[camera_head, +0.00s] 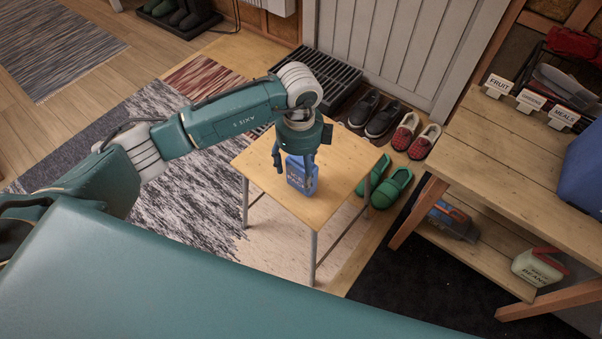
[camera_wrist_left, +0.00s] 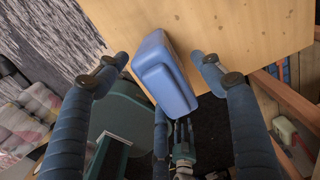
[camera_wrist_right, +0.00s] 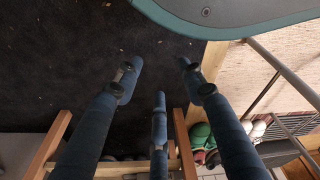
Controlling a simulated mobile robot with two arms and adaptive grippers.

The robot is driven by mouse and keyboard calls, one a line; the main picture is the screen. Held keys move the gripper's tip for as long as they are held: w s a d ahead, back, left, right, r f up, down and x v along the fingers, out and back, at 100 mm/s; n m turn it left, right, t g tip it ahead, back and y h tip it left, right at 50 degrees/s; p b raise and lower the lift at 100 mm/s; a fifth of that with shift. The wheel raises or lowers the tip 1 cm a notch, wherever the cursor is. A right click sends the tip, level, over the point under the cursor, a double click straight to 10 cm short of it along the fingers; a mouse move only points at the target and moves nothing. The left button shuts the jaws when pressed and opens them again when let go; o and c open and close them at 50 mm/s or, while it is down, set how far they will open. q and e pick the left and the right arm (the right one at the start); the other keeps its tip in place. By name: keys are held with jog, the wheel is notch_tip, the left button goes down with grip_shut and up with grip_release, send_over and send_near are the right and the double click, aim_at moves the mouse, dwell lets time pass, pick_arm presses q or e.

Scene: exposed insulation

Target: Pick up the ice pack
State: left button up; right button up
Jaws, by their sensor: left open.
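The blue ice pack (camera_head: 301,177) stands upright on the small wooden table (camera_head: 262,168). My left gripper (camera_head: 294,165) points down at it from above, with fingers around its upper part. In the left wrist view the ice pack (camera_wrist_left: 166,76) lies between the spread fingers of my left gripper (camera_wrist_left: 160,75), with gaps on both sides. The left gripper is open. In the right wrist view my right gripper (camera_wrist_right: 158,75) has its fingers spread with nothing between them, over dark floor. The right gripper is not in the head view.
A wooden bench (camera_head: 520,140) on the right carries label cards and a blue container (camera_head: 582,175). Its lower shelf holds a bean container (camera_head: 538,267). Green shoes (camera_head: 391,187) and other pairs sit on the floor behind the small table.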

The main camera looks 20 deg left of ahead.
aim_at(299, 179)
pick_arm(q)
notch_tip(299, 179, down, 6)
jog(key=shift+r+b, duration=0.2)
jog(key=shift+b, duration=0.15)
pick_arm(e)
jog(key=shift+w+a+r, duration=0.1)
jog(key=shift+w+r, duration=0.75)
jog(key=shift+r, duration=0.25)
pick_arm(q)
jog(key=shift+r, duration=0.1)
jog(key=c, duration=1.6)
